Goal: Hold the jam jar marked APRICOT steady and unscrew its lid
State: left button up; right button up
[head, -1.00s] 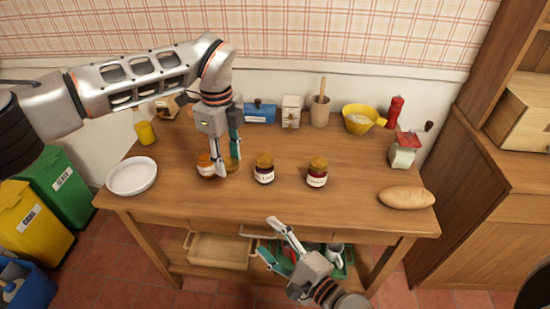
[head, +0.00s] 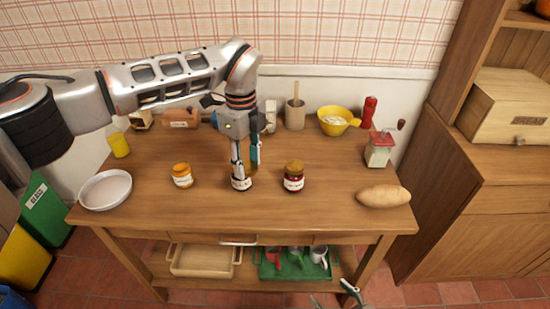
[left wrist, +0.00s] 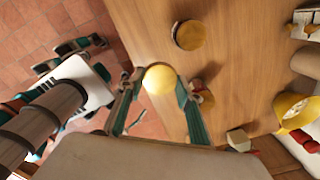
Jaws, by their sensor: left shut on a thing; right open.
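My left gripper (head: 246,172) is shut on a round gold lid, seen between the fingertips in the left wrist view (left wrist: 160,78). In the head view this gripper overlaps a labelled dark jar (head: 241,185), right of the orange jar. A third jar, dark with a gold lid (head: 293,177), stands further right. My right gripper (head: 334,295) is open and empty, low at the bottom edge, partly cut off.
A white plate (head: 105,190) lies at the table's left end and a bread loaf (head: 384,196) at its right. The table's front strip is clear.

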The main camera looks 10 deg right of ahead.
aim_at(181, 173)
jog(key=l+z, duration=0.1)
jog(key=z, duration=0.6)
jog(key=l+z, duration=0.15)
jog(key=z, duration=0.2)
jog(key=i+u, duration=0.35)
jog(key=i+l+u, duration=0.15)
jog(key=u, duration=0.15)
jog(key=i, duration=0.15)
